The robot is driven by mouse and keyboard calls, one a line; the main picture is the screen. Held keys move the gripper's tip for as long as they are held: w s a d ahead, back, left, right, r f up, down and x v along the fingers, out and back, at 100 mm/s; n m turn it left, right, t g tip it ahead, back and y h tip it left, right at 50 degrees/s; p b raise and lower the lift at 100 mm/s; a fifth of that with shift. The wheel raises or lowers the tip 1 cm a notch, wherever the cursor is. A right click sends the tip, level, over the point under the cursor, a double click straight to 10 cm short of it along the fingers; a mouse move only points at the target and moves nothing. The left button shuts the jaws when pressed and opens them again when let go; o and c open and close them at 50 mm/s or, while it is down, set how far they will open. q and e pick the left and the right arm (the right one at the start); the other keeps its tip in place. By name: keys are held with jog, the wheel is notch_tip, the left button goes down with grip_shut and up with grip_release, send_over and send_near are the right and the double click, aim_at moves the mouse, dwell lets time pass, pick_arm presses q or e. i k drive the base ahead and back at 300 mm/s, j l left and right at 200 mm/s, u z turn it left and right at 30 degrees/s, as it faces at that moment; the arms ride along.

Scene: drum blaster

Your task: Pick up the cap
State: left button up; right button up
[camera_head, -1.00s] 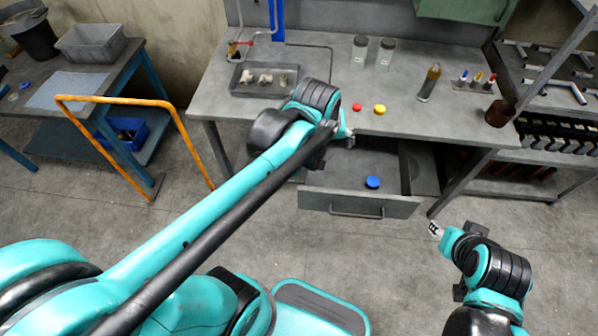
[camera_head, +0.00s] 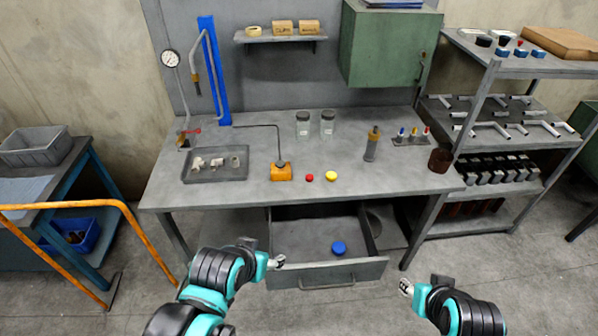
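A blue cap (camera_head: 338,248) lies in the open drawer (camera_head: 312,232) below the workbench. A red cap (camera_head: 309,177) and a yellow cap (camera_head: 331,176) lie on the bench top near its front edge. My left gripper (camera_head: 277,261) is at the left front corner of the drawer, apart from the blue cap. My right gripper (camera_head: 406,287) is in front of the bench, right of the drawer. Both grippers look empty, but their fingers are too small to tell open from shut.
On the workbench (camera_head: 250,140) stand two glass jars (camera_head: 303,124), a grey tray of parts (camera_head: 215,165), an orange-based stand (camera_head: 281,171), a bottle (camera_head: 372,145) and a brown cup (camera_head: 441,158). An orange rail (camera_head: 145,242) is at the left. Shelves (camera_head: 500,130) are at the right.

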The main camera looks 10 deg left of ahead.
aim_at(331, 177)
jog(key=k, duration=0.55)
jog(key=k+z, duration=0.25)
jog(key=z, duration=0.15)
jog(key=k+l+z, duration=0.1)
jog(key=z, duration=0.3)
jog(key=k+l+z, duration=0.2)
jog(key=z, duration=0.25)
jog(key=i+j+z, duration=0.15)
jog(key=j+z, duration=0.35)
jog(key=j, duration=0.4)
jog(key=j+z, duration=0.5)
jog(key=j, duration=2.45)
jog(key=k, duration=0.05)
